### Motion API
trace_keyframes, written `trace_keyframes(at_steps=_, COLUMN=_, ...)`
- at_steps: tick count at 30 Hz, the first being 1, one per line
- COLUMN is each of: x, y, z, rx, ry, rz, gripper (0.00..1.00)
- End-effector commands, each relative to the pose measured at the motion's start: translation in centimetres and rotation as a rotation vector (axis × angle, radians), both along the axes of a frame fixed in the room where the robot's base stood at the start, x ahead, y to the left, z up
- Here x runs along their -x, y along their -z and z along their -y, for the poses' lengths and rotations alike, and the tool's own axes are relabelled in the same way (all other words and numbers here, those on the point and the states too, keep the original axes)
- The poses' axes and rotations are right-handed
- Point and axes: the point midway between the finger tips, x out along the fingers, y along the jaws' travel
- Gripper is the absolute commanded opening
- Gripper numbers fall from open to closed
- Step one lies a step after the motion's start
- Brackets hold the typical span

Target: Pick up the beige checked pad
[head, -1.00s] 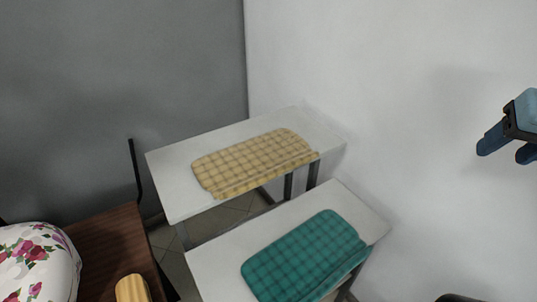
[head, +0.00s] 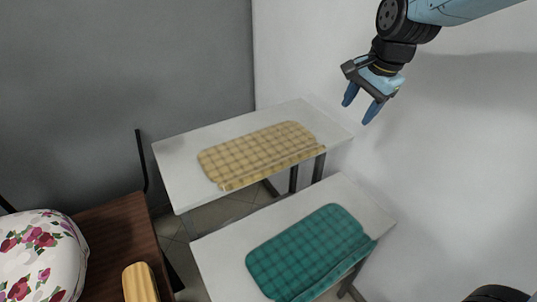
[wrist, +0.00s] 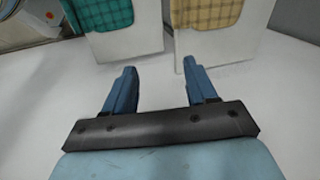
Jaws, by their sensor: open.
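The beige checked pad (head: 256,153) lies flat on the far white table (head: 180,160), its front edge hanging a little over the table's near side. It also shows in the wrist view (wrist: 206,14), at the top right. My gripper (head: 361,108) is open and empty, in the air to the right of the pad and apart from it. In the wrist view its two blue fingers (wrist: 158,88) are spread with nothing between them.
A green checked pad (head: 312,250) lies on a nearer white table (head: 215,248). At left are a brown wooden table (head: 112,238), a floral cushion-like thing (head: 38,258) and a yellow striped object (head: 140,284). White and grey walls close off the back and right.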

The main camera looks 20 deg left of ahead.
Motion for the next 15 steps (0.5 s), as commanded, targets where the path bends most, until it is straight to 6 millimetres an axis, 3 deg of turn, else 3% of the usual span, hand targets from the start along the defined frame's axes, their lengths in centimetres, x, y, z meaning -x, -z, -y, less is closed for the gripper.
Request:
trace_keyframes(at_steps=1, x=-0.1, y=0.9, z=-1.8, rx=0.004, ry=0.014, rz=-0.016, gripper=0.57)
trace_keyframes(at_steps=6, x=-0.3, y=2.7, z=-5.5, rx=0.008, ry=0.082, rz=-0.051, gripper=0.57)
trace_keyframes(at_steps=15, x=-0.4, y=5.0, z=-7.5, rx=0.012, ry=0.119, rz=-0.065, gripper=0.57)
